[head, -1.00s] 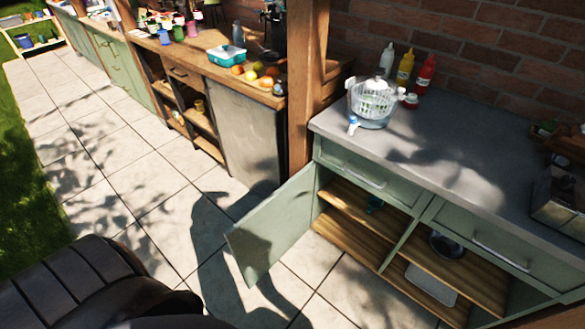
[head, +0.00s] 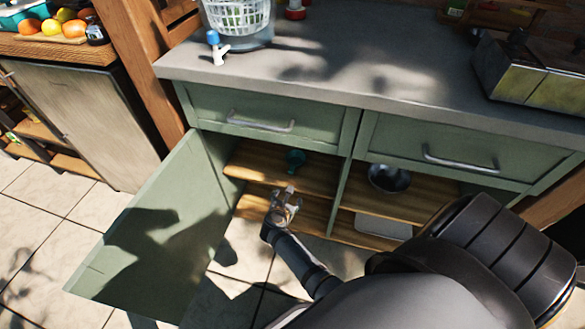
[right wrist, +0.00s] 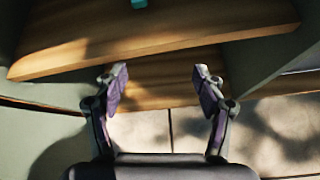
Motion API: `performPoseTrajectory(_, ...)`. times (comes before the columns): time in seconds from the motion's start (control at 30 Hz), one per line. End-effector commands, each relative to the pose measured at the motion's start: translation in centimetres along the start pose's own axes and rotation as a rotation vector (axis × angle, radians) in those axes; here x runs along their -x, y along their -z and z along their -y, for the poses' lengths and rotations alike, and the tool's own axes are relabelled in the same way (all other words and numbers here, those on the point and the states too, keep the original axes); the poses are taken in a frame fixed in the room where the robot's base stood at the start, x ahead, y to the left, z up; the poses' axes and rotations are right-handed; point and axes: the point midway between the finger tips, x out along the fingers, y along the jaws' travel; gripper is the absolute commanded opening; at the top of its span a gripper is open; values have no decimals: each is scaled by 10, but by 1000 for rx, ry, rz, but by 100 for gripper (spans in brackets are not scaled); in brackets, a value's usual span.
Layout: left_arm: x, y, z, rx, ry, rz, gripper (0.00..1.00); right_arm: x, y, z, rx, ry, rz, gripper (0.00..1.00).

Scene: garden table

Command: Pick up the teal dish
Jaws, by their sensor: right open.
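A small teal dish (head: 296,157) sits on the upper wooden shelf in the left compartment of the green cabinet. In the right wrist view only a teal bit of it (right wrist: 139,3) shows at the top edge. My right gripper (head: 287,194) is open and empty in front of the cabinet, a little nearer and lower than the dish, apart from it. In the right wrist view its fingers (right wrist: 158,85) are spread below the shelf edge. My left gripper is not in view.
The cabinet door (head: 150,240) stands open on the left. A divider (head: 341,195) separates the right compartment, which holds a metal bowl (head: 390,178) and a white tray (head: 383,225). The upper shelf (right wrist: 160,40) has bare room around the dish.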

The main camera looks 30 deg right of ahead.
Motion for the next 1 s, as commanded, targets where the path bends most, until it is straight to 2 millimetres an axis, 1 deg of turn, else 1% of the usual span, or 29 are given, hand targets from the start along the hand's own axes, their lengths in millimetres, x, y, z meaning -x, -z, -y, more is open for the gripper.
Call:
performPoseTrajectory(0.03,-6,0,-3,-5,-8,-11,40,-10,-6,-8,70,1,68,70)
performPoseTrajectory(0.1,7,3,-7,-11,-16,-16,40,-7,-29,-16,158,17,141,70)
performPoseTrajectory(0.13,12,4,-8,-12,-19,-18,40,-6,-36,-19,184,23,164,70)
performPoseTrajectory(0.2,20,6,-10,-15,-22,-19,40,-2,-48,-22,223,35,197,70)
performPoseTrajectory(0.27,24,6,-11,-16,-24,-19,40,0,-54,-24,238,40,209,70)
performPoseTrajectory(0.37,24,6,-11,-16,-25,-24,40,-3,-56,-24,243,40,212,70)
performPoseTrajectory(0.6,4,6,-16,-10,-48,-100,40,-43,-62,-24,243,39,211,70)
performPoseTrajectory(0.7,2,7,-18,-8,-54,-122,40,-51,-65,-24,242,39,209,70)
performPoseTrajectory(0.87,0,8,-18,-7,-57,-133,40,-55,-66,-24,241,38,208,70)
performPoseTrajectory(0.97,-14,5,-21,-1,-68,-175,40,-72,-65,-27,241,38,210,70)
performPoseTrajectory(1.0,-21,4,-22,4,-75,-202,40,-81,-66,-29,241,38,212,70)
